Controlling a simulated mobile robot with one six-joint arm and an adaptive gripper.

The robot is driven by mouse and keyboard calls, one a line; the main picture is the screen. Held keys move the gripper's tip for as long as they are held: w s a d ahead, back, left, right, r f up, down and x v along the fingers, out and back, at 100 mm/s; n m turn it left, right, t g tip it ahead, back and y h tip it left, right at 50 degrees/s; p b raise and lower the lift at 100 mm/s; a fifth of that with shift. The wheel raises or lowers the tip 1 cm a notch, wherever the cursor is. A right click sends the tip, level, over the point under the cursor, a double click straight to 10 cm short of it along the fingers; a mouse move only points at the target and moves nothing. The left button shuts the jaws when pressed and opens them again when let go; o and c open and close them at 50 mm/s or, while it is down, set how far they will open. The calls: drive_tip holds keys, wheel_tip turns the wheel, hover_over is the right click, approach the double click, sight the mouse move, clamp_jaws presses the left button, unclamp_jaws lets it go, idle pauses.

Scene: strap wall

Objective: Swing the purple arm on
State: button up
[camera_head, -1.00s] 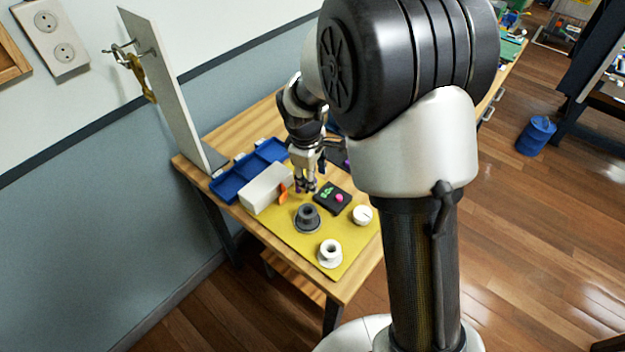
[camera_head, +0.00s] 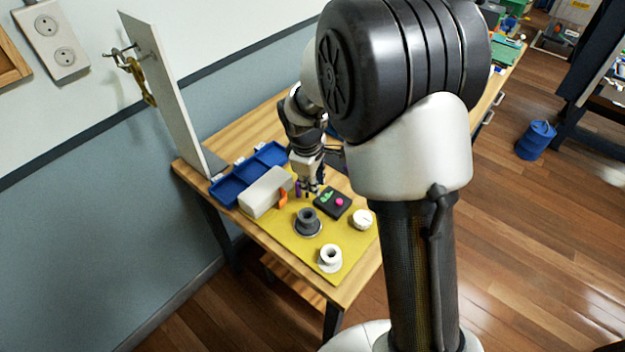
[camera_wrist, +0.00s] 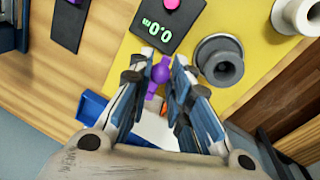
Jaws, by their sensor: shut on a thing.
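My gripper (camera_wrist: 162,66) is shut on the purple arm. In the head view my gripper (camera_head: 311,189) points down over the yellow mat. An orange arm (camera_head: 283,198) stands at the front end of the white box. My fingers hide part of the purple arm, and I cannot tell its exact angle.
A black scale (camera_head: 333,202) with a green reading and a pink ball lies close to my gripper. A grey spool (camera_head: 307,221), a white spool (camera_head: 330,257) and a white round dial (camera_head: 362,219) stand on the yellow mat (camera_head: 285,240). A blue tray (camera_head: 230,188) lies behind the box.

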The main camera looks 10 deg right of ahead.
drive_tip(key=shift+a, duration=0.1)
clamp_jaws()
drive_tip(key=shift+s+a+m+g+p, duration=0.2)
drive_tip(key=shift+a+m, duration=0.1)
drive_tip(key=shift+m, duration=0.55)
drive_tip(key=shift+s+a+m+g+p, duration=0.15)
drive_tip(key=shift+a+m, duration=0.1)
drive_tip(key=shift+m, duration=0.6)
drive_tip(key=o, duration=0.9)
unclamp_jaws()
wheel_tip(320, 180, up, 12)
drive_tip(key=s+a, duration=0.1)
drive_tip(key=a, duration=0.1)
drive_tip(key=shift+s, duration=0.2)
drive_tip(key=shift+f, duration=0.1)
